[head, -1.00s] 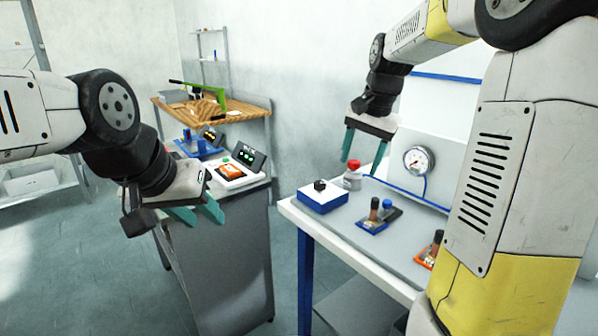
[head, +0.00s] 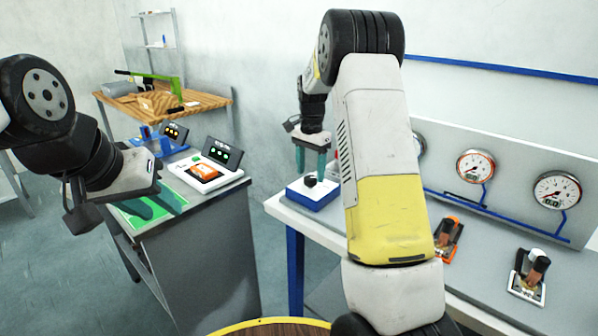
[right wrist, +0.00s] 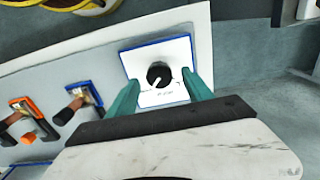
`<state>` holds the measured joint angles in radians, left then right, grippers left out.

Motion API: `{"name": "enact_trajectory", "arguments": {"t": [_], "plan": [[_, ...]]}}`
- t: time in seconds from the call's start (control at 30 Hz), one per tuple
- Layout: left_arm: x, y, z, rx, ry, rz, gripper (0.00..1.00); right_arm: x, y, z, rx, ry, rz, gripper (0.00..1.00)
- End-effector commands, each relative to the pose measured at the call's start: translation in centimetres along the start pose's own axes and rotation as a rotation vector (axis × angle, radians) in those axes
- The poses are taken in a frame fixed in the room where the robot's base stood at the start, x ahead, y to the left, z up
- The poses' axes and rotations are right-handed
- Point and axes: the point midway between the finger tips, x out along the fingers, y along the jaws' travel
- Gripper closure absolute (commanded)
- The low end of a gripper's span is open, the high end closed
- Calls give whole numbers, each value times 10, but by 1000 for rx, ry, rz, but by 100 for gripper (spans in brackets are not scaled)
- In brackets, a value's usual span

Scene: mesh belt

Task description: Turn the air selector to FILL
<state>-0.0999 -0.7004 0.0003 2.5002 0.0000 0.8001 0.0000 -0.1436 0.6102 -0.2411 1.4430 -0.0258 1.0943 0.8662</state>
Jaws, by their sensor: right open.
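The air selector is a black knob (head: 310,181) on a white-topped blue box (head: 312,196) at the left end of the bench. My right gripper (head: 311,172) is open above the box, pointing down. In the right wrist view the knob (right wrist: 159,75) lies between the two teal fingertips, with a gap on each side. A white pointer line on the knob points toward the lower left there; the printed labels are too small to read. My left gripper (head: 158,208) is open and empty, well to the left, over the grey cabinet.
Pressure gauges (head: 475,166) stand along the bench's back panel. An orange-based valve (head: 449,236) and a white-based one (head: 528,275) sit to the right. A grey cabinet (head: 205,255) with lit devices stands left, across a floor gap. My right arm hides the middle of the bench.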

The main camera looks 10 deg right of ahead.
Motion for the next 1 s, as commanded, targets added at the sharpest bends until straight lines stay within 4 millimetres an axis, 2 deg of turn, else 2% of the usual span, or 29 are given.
{"name": "enact_trajectory", "arguments": {"t": [0.1, 0.2, 0.47, 0.77, 0.8, 1.0], "plan": [[0, 0, 0, 0, 0, 0, 64, 14, 0, 0, 0, -1, 1, 41], [0, 0, 0, 0, 0, 0, 64, 19, 0, 0, -1, -1, 0, 41], [0, 0, 0, 0, 0, 0, 64, 20, 0, 0, -1, 0, -1, 41], [0, 0, 0, 0, 0, 0, 64, 20, 0, 0, -1, 0, -1, 98], [0, 0, 0, 0, 0, 0, 64, 20, 0, 0, -1, 0, -1, 100], [0, 0, 0, 0, 0, 0, 64, 20, 0, 0, -15, 0, -1, 100]]}}
